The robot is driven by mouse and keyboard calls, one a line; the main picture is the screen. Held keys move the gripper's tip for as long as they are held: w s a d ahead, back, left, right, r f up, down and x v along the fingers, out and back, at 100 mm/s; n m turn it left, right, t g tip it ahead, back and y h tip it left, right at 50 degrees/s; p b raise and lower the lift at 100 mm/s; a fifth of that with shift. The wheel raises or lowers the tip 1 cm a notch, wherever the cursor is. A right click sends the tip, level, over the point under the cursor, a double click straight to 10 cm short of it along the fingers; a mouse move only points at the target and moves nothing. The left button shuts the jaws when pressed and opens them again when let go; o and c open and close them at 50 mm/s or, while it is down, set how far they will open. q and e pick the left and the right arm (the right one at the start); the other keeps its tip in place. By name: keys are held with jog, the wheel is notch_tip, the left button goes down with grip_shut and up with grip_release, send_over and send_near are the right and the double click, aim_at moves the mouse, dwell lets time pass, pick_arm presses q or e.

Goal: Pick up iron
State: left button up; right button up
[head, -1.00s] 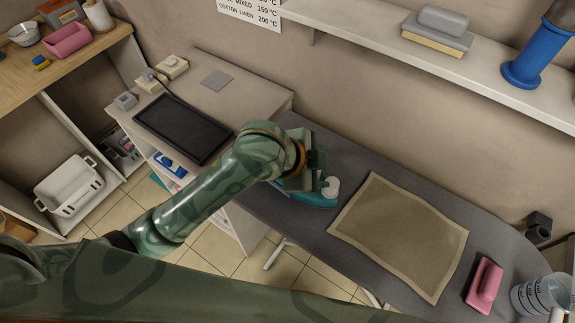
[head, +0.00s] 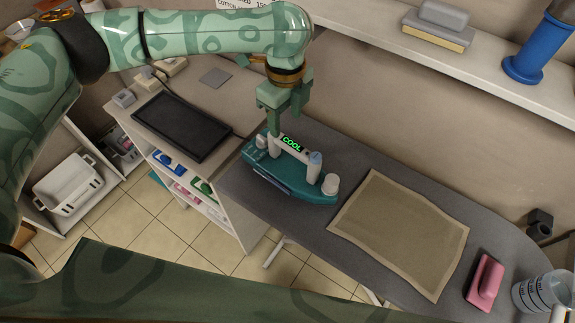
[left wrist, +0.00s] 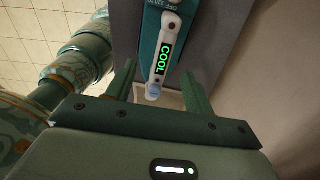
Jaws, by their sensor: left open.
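The teal iron (head: 285,178) stands on the left part of the grey ironing board. Its pale handle carries a green "COOL" display, and a pale round knob sits at its right end. My left gripper (head: 280,118) is just above and behind the handle, pointing down. In the left wrist view the open fingers (left wrist: 160,88) have the lower end of the iron's handle (left wrist: 163,55) in line between them, with no visible grip on it. My right gripper is not in view.
A tan cloth (head: 400,235) lies on the ironing board (head: 345,160) right of the iron. A pink brush-like item (head: 485,282) and a clear jug (head: 540,292) are at the right end. A black tray (head: 183,126) lies on the white cabinet at left.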

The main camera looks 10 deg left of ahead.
aim_at(288, 140)
pick_arm(q)
notch_tip(288, 140, down, 5)
jog(key=shift+r+b, duration=0.15)
jog(key=shift+b, duration=0.2)
jog(key=f, duration=0.1)
jog(key=f+b, duration=0.1)
jog(key=f, duration=0.3)
jog(key=shift+w+d, duration=0.1)
jog(key=shift+w, duration=0.3)
grip_shut()
jog(key=shift+r, duration=0.1)
dwell(0.6)
